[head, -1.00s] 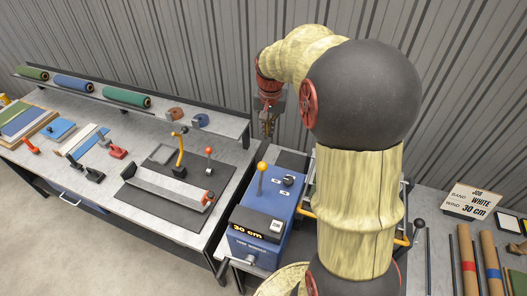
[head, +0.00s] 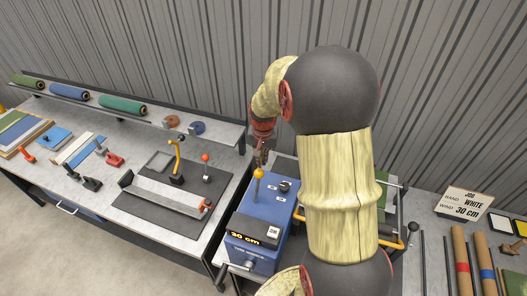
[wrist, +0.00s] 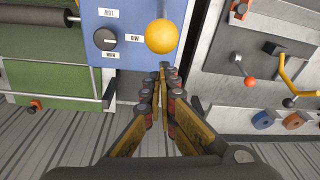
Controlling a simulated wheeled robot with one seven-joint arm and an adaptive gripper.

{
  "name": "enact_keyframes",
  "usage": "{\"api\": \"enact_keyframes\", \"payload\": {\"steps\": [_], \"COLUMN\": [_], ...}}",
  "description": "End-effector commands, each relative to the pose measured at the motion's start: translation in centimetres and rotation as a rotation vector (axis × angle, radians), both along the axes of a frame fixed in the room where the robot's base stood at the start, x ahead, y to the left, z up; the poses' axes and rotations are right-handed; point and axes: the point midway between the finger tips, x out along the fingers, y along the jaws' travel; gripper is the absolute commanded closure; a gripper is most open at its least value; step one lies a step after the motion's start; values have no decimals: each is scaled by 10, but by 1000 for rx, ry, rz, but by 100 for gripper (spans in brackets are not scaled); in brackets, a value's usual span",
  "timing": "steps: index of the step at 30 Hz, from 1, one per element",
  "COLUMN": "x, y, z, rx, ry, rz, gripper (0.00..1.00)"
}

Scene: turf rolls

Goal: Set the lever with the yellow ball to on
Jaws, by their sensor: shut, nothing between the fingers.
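The lever's yellow ball (head: 258,173) stands on top of a blue machine box (head: 262,213) with a "30 cm" display. In the wrist view the yellow ball (wrist: 161,36) is just beyond my fingertips, at the edge of the blue panel (wrist: 125,50). In the head view my gripper (head: 262,158) is right behind the ball. I cannot tell whether they touch.
A lever with a red ball (head: 205,157) and a yellow curved handle (head: 178,155) stand on the bench to the left. A green turf sheet (wrist: 60,85) lies beside the blue box. A job sign (head: 462,203) stands at the right.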

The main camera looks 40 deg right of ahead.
Motion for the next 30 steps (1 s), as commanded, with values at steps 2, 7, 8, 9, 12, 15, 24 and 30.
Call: {"api": "enact_keyframes", "payload": {"steps": [2,7,8,9,12,15,24,30], "x": [-4,-7,-7,-7,-7,-7,-9,-10], "y": [5,8,8,8,8,8,11,14], "z": [1,1,1,1,1,1,4,5], "rx": [1,1,1,1,1,1,1,1], "ry": [1,1,1,1,1,1,1,2], "rz": [1,0,0,0,0,0,1,0], "gripper": [100,100,100,100,100,100,100,100]}}
